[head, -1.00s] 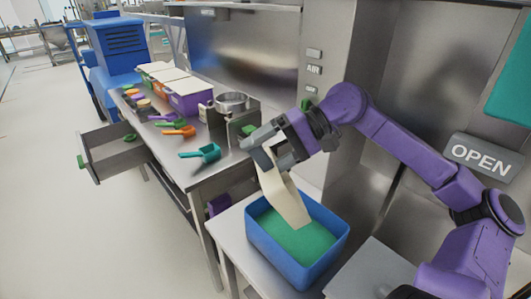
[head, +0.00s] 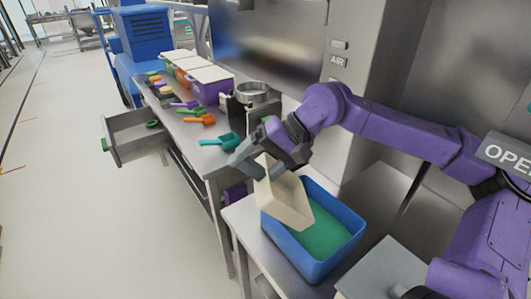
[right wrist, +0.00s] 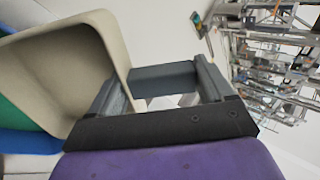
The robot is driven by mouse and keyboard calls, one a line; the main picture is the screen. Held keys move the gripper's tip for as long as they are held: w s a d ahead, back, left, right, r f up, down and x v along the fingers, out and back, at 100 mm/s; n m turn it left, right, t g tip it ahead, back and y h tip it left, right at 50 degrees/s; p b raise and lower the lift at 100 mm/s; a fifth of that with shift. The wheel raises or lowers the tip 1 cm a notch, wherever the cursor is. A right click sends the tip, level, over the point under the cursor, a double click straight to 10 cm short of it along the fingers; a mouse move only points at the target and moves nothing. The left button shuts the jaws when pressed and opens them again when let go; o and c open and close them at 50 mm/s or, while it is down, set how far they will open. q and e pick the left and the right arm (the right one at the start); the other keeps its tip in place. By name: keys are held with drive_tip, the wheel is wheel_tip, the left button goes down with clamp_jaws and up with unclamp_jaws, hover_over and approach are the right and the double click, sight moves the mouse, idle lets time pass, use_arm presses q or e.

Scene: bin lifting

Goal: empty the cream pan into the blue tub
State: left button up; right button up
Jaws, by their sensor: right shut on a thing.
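My right gripper (head: 257,160) is shut on the rim of the cream pan (head: 285,200). The pan is steeply tilted over the blue tub (head: 285,246), its lower end hanging down towards the tub's opening. Green material (head: 325,241) covers the inside of the tub. In the right wrist view the pan (right wrist: 72,72) is large at the left, and the part of its inside that shows looks bare. A strip of the tub (right wrist: 30,142) and some green show below it there. My left gripper is out of view.
The tub stands on a metal table beside a grey box (head: 385,268). A workbench (head: 205,163) behind it holds a teal scoop (head: 222,140), orange scoop (head: 197,119), purple bin (head: 212,88) and metal pot (head: 252,92). An open drawer (head: 140,140) juts out left.

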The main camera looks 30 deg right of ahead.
drive_tip(key=shift+w+a+g+h+p, duration=0.2)
drive_tip(key=shift+a+g+h+p, duration=0.15)
drive_tip(key=shift+a, duration=0.25)
drive_tip(key=shift+w+a+f+h, duration=0.1)
drive_tip(key=shift+a+f+h, duration=0.2)
drive_tip(key=shift+f, duration=0.15)
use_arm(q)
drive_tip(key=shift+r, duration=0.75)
use_arm(e)
drive_tip(key=shift+d, duration=0.2)
use_arm(q)
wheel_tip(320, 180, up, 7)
drive_tip(key=p, duration=0.7)
use_arm(e)
drive_tip(key=w+a+f+g+h, duration=0.1)
drive_tip(key=a+f+g+h, duration=0.2)
drive_tip(key=f+h, duration=0.4)
wheel_tip(320, 180, down, 4)
drive_tip(key=shift+w+a+r, duration=0.1)
drive_tip(key=shift+w+a, duration=0.15)
drive_tip(key=shift+a, duration=0.05)
